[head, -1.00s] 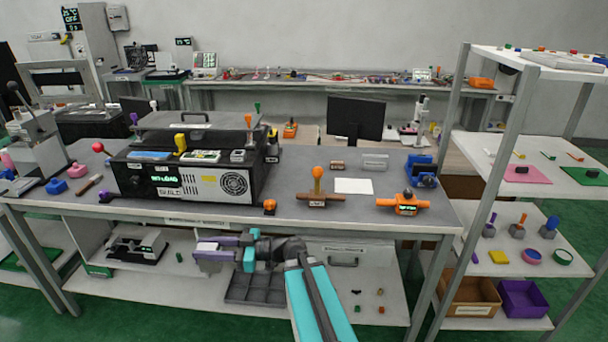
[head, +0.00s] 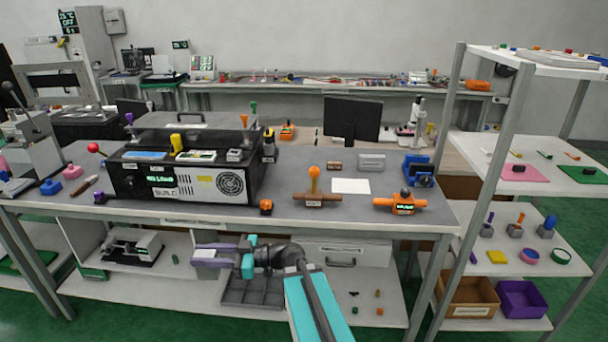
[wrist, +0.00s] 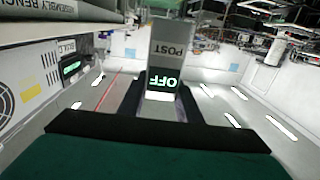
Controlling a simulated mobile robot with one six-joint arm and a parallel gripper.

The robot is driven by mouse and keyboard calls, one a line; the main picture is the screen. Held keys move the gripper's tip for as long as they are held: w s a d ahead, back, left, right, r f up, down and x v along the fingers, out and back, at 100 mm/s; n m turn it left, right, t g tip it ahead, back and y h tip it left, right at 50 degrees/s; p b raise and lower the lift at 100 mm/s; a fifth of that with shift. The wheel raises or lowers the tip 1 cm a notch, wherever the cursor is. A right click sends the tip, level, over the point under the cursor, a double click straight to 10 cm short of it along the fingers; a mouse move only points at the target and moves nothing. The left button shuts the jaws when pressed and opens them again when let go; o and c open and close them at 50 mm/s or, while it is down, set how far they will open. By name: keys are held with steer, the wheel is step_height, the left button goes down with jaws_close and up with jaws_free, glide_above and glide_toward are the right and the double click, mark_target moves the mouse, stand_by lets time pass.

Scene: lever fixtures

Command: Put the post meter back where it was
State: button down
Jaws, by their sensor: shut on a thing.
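The post meter (wrist: 168,45) is a grey block marked POST with a lit green OFF display, which reads upside down in the wrist view. My gripper (wrist: 160,100) is shut on it, with a dark finger on each side. In the head view my gripper (head: 202,256), with purple fingers, is in front of the workbench (head: 285,212), below its top edge. The pale meter (head: 206,251) shows small between the fingers there. Its lower part is hidden by the gripper in the wrist view.
A black BUILD machine (head: 205,184) stands on the bench above my gripper. An orange-handled lever fixture (head: 315,198) and an orange valve-like fixture (head: 401,203) stand to its right. The lower shelf (head: 190,288) holds a dark tray (head: 252,291). A shelf rack (head: 497,140) stands at right.

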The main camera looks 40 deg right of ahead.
steer(key=shift+f+b, duration=0.65)
steer(key=shift+f, duration=0.25)
steer(key=s+d+r+m+t+h, duration=0.1)
steer(key=d+r, duration=0.5)
steer(key=d, duration=1.2)
steer(key=s+d+r+m+t+h, duration=0.1)
steer(key=d+r+m+t+h, duration=0.3)
steer(key=d, duration=1.4)
steer(key=d+r+m+t+h, duration=0.2)
steer(key=d+r+m+h, duration=0.3)
steer(key=d, duration=1.4)
steer(key=shift+s+r+h, duration=0.4)
steer(key=shift+r+h, duration=1.3)
steer(key=shift+r, duration=0.95)
